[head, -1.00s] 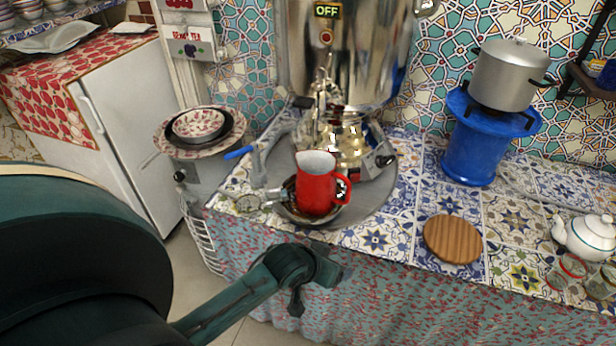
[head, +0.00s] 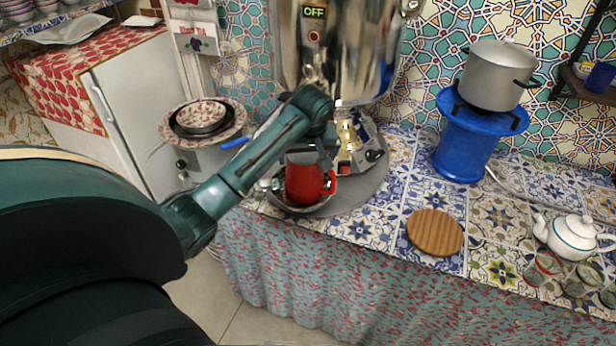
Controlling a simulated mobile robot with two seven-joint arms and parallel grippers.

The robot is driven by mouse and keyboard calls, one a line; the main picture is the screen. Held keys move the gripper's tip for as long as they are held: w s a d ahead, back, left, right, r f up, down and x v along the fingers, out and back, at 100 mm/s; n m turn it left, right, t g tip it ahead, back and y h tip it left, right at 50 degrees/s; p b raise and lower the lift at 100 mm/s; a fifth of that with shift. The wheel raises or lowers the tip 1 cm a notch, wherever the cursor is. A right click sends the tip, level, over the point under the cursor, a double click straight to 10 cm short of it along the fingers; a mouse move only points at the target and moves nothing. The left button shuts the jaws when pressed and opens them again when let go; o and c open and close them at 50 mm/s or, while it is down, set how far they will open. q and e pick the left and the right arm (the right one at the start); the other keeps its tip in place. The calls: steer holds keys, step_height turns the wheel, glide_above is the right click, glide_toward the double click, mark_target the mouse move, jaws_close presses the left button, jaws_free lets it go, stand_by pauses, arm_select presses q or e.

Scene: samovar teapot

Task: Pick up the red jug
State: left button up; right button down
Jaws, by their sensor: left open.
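The red jug (head: 303,184) stands in a shallow bowl (head: 272,197) on a round grey tray (head: 366,190), below the samovar. Its handle points right. My left arm reaches in from the left, and my left gripper (head: 322,158) is over the jug, pointing down. It is open, with its fingers at the jug's upper rim; the rim is partly hidden, and I cannot tell whether they touch it. My right gripper is not in view.
The steel samovar (head: 350,60) stands close behind the jug. A wooden board (head: 435,232), a white teapot (head: 572,237) and glasses are to the right. A grey pot (head: 497,75) sits on a blue stand (head: 465,145). Stacked bowls (head: 203,116) are at the left.

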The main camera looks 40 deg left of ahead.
mark_target(305, 168)
arm_select(q)
steer(key=shift+p+x, duration=0.4)
steer(key=shift+x, duration=3)
steer(key=shift+s, duration=0.15)
steer(key=shift+c, duration=0.6)
steer(key=c, duration=1.2)
steer(key=shift+a+r, duration=0.1)
steer(key=shift+c, duration=0.3)
steer(key=shift+r, duration=0.2)
